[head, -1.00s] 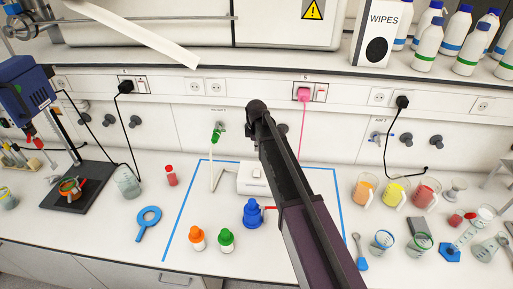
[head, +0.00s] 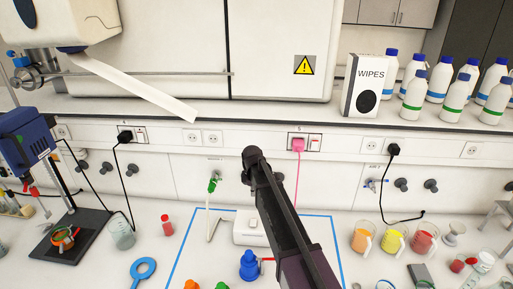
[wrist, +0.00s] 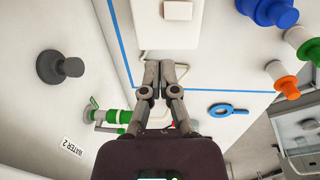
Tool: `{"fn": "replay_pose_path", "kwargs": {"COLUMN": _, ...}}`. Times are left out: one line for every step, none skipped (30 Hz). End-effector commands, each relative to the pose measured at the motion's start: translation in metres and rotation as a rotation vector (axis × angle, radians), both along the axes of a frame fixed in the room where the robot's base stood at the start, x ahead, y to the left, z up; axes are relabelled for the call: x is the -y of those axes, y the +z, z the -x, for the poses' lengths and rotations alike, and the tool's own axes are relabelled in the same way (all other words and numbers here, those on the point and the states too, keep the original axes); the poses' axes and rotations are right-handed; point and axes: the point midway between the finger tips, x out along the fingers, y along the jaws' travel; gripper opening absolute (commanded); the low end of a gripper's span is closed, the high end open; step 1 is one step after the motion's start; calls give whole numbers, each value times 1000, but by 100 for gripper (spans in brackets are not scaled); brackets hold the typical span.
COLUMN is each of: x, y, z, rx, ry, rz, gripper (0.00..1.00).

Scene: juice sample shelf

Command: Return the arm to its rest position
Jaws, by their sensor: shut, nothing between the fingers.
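My arm reaches up from the lower right over the bench in the head view, and its links hide part of the blue-taped area. My gripper (wrist: 159,75) shows in the wrist view with its two fingers together and nothing between them. Below it lie the blue tape line (wrist: 122,52) and a white device (wrist: 165,22), apart from the fingers. The white device also stands in the head view (head: 243,232), partly behind my arm. The fingertips cannot be made out in the head view.
A blue bottle (head: 249,266) stands inside the taped area. Beakers of orange (head: 360,239), yellow (head: 393,240) and red (head: 423,240) liquid stand right. A green-handled tap (head: 213,185) and the shelf with a wipes box (head: 367,86) are behind.

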Motion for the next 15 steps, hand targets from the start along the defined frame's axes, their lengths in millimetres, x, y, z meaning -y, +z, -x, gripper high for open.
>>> {"fn": "replay_pose_path", "kwargs": {"x": 1, "y": -1, "z": 1, "rx": 0, "ry": -2, "rz": 0, "gripper": 0}}
{"fn": "replay_pose_path", "kwargs": {"x": 2, "y": -2, "z": 2, "rx": -1, "ry": -8, "rz": -1, "gripper": 0}}
{"fn": "replay_pose_path", "kwargs": {"x": 4, "y": -3, "z": 5, "rx": -1, "ry": -20, "rz": -2, "gripper": 0}}
{"fn": "replay_pose_path", "kwargs": {"x": 7, "y": -5, "z": 7, "rx": -2, "ry": -32, "rz": -2, "gripper": 0}}
{"fn": "replay_pose_path", "kwargs": {"x": 10, "y": -7, "z": 10, "rx": -3, "ry": -45, "rz": -3, "gripper": 0}}
{"fn": "replay_pose_path", "kwargs": {"x": 15, "y": -10, "z": 14, "rx": -4, "ry": -71, "rz": -6, "gripper": 0}}
{"fn": "replay_pose_path", "kwargs": {"x": 19, "y": -13, "z": 19, "rx": -5, "ry": -93, "rz": -7, "gripper": 0}}
{"fn": "replay_pose_path", "kwargs": {"x": 24, "y": -16, "z": 23, "rx": -6, "ry": -120, "rz": -10, "gripper": 0}}
{"fn": "replay_pose_path", "kwargs": {"x": 32, "y": -21, "z": 31, "rx": -8, "ry": -160, "rz": -12, "gripper": 0}}
{"fn": "replay_pose_path", "kwargs": {"x": 38, "y": -25, "z": 37, "rx": -10, "ry": -194, "rz": -15, "gripper": 0}}
{"fn": "replay_pose_path", "kwargs": {"x": 44, "y": -29, "z": 44, "rx": -12, "ry": -229, "rz": -17, "gripper": 0}}
{"fn": "replay_pose_path", "kwargs": {"x": 54, "y": -35, "z": 54, "rx": -15, "ry": -283, "rz": -21, "gripper": 0}}
{"fn": "replay_pose_path", "kwargs": {"x": 61, "y": -39, "z": 61, "rx": -17, "ry": -327, "rz": -24, "gripper": 0}}
{"fn": "replay_pose_path", "kwargs": {"x": 68, "y": -44, "z": 69, "rx": -20, "ry": -372, "rz": -27, "gripper": 0}}
{"fn": "replay_pose_path", "kwargs": {"x": 78, "y": -51, "z": 81, "rx": -24, "ry": -435, "rz": -31, "gripper": 0}}
